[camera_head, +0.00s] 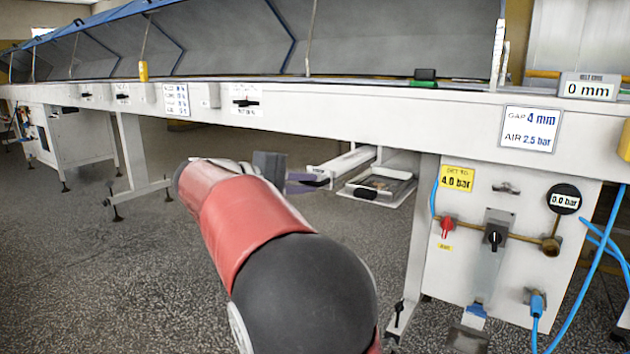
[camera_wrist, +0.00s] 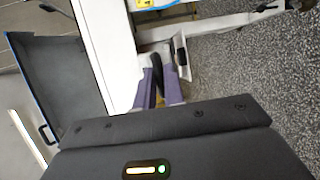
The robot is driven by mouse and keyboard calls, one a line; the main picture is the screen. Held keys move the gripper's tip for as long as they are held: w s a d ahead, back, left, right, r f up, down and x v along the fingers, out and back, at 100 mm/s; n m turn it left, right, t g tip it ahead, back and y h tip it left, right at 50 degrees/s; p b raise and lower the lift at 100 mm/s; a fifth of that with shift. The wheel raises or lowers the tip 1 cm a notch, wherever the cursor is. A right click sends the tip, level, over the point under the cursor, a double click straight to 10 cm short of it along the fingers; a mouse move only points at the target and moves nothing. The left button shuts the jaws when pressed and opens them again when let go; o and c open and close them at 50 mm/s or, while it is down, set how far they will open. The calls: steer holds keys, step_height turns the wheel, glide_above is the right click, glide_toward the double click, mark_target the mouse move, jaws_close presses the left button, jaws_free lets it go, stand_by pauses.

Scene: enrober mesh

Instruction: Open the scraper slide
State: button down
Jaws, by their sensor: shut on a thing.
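My gripper (camera_head: 308,182) reaches under the long white machine, its purple fingers beside the front end of a narrow pale slide (camera_head: 345,162). In the wrist view the two purple fingers (camera_wrist: 159,84) are closed around a black handle (camera_wrist: 156,70) on this slide. The slide's label is too small to read, so I cannot confirm from it that this is the scraper slide. Part of its front end is hidden by my fingers.
A shallow tray with a black handle (camera_head: 365,193) lies right beside the slide. A machine leg (camera_head: 412,240) and a white panel with gauges and valves (camera_head: 500,250) stand to the right. Blue hoses (camera_head: 590,265) hang there. The speckled floor in front is clear.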

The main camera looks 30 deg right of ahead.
steer(key=shift+s+a, duration=0.3)
steer(key=shift+a, duration=0.35)
steer(key=shift+s+a, duration=0.25)
steer(key=shift+a, duration=0.4)
steer(key=c, duration=1.5)
jaws_free()
steer(key=p+v, duration=0.1)
steer(key=v, duration=0.6)
steer(key=shift+a, duration=0.4)
